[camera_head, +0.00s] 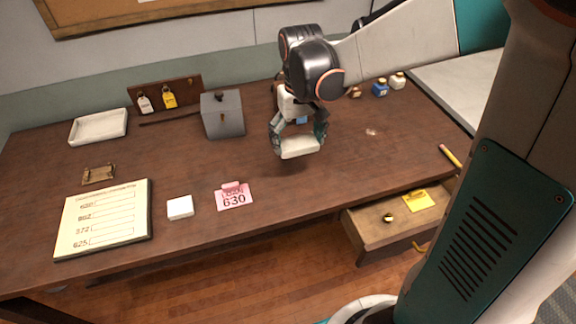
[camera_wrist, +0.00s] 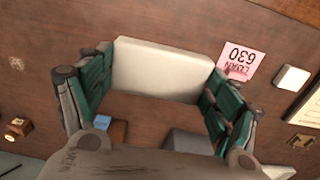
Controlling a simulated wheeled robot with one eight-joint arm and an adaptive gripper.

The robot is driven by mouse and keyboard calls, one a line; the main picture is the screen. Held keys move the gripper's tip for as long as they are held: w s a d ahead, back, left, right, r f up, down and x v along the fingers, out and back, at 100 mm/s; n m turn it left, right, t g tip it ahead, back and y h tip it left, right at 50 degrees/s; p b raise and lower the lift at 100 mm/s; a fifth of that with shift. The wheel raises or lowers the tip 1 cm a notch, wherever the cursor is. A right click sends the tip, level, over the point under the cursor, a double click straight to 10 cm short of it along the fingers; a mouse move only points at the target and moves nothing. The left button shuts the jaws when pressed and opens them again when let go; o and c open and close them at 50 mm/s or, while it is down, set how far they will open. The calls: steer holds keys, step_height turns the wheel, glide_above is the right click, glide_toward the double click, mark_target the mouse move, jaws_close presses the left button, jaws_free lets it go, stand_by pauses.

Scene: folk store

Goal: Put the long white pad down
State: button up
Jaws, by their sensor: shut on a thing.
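The long white pad (camera_head: 299,146) is held between the fingers of my gripper (camera_head: 298,140) above the brown desk (camera_head: 330,181). In the wrist view the pad (camera_wrist: 161,69) spans the space between the two green fingers of my gripper (camera_wrist: 160,80), one at each end. The pad looks level and apart from the desk top, with a shadow below it. Its underside is hidden.
A pink tag marked 630 (camera_head: 234,197), a small white block (camera_head: 180,208) and a numbered board (camera_head: 104,219) lie to the left. A grey box (camera_head: 222,114) and white tray (camera_head: 98,127) stand farther back. An open drawer (camera_head: 372,224) juts out front right. Bare desk surrounds the gripper.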

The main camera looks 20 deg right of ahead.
mark_target(296, 183)
step_height(296, 183, down, 15)
steer(key=b, duration=0.4)
steer(key=shift+b, duration=0.4)
steer(key=shift+f, duration=0.2)
steer(key=o, duration=1.1)
steer(key=shift+c, duration=0.2)
steer(key=shift+r, duration=0.1)
